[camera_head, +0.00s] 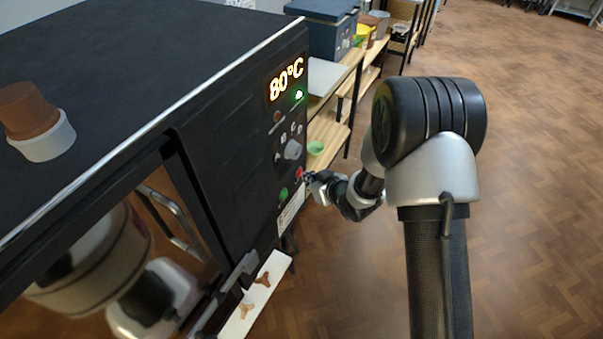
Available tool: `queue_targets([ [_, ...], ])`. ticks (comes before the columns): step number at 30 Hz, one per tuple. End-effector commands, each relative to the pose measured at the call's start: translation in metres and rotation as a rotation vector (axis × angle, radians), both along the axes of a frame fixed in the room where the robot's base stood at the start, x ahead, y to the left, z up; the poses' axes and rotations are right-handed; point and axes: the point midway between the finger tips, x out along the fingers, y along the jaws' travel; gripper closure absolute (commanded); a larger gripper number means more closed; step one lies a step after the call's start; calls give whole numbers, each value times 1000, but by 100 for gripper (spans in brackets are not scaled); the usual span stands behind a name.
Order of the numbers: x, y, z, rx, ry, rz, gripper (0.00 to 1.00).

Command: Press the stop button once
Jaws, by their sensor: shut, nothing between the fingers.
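The stop button, a red button (299,173), sits low on the right side of the black oven's control panel (263,146). A green button (283,194) is below and left of it. A grey knob (292,150) is above it, and the lit display (286,80) reads 80°C with a small green light below. My gripper (308,178) is shut and empty, with its tip right at the red button. I cannot tell whether it touches the button. The tip partly covers the button's right edge.
A white shelf (240,318) with small tripod pieces juts out below the panel. A brown and white pot (38,120) stands on the oven top. Wooden shelving (328,125) with a green bowl (315,148) is behind. The floor at right is clear.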

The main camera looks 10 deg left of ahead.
Motion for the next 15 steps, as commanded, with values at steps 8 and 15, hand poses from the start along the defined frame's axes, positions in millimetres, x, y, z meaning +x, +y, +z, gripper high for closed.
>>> queue_targets([
  [8, -5, -13, 0, 0, 0, -1, 100],
  [15, -5, -13, 0, 0, 0, 0, 100],
])
